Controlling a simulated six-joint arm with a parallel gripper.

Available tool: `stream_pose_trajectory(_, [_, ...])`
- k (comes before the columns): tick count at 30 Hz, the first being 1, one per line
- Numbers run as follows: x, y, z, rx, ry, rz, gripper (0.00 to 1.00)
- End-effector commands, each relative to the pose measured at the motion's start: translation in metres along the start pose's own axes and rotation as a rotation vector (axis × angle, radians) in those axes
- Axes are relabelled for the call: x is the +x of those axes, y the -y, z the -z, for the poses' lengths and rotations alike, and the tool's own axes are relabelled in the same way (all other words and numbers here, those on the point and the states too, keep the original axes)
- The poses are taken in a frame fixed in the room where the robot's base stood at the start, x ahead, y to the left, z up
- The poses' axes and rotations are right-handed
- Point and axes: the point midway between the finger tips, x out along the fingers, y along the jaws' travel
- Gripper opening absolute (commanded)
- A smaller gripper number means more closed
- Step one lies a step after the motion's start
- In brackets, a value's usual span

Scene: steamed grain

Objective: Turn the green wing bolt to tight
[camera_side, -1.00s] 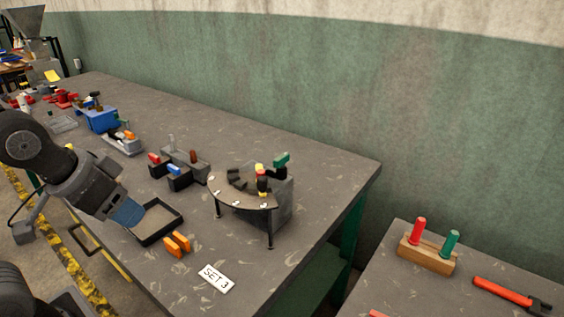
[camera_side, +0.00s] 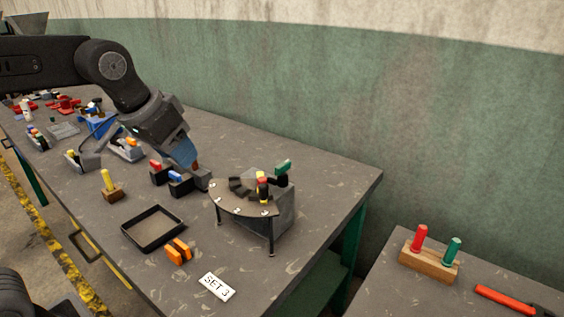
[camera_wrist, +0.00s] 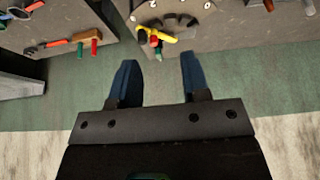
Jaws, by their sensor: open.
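The green wing bolt (camera_side: 283,167) stands at the back right of a dial-like station, on a dark post above a grey block (camera_side: 286,205). In the wrist view a small green piece (camera_wrist: 159,56) shows near the station, between my fingers in the picture; it looks like the same bolt. My gripper (camera_side: 187,160) is up and to the left of the station, apart from it, with its blue fingers pointing down. In the wrist view my gripper (camera_wrist: 158,62) has its fingers spread, with nothing between them.
The station's round plate (camera_side: 232,201) carries yellow, red and black parts. A black tray (camera_side: 126,233), orange blocks (camera_side: 178,251) and a SET 3 card (camera_side: 216,287) lie in front. Dark blocks (camera_side: 161,176) sit below my gripper. A wooden holder (camera_side: 428,262) stands on another table.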

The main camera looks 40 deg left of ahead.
Motion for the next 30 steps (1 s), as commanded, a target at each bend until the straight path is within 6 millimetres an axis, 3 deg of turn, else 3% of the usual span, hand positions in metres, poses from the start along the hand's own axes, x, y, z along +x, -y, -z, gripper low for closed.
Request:
stream_pose_trajectory(1, [0.006,-0.003,0.024,0.002,0.013,-0.001,0.43])
stream_pose_trajectory(6, [0.031,-0.014,0.095,0.001,0.035,-0.001,0.43])
stream_pose_trajectory(12, [0.069,-0.027,0.152,0.000,0.056,0.002,0.43])
stream_pose_trajectory(19, [0.090,-0.033,0.173,-0.001,0.062,0.003,0.43])
stream_pose_trajectory(23, [0.101,-0.033,0.173,-0.001,0.064,0.003,0.43])
stream_pose_trajectory(30, [0.145,-0.032,0.170,-0.001,0.067,0.004,0.43])
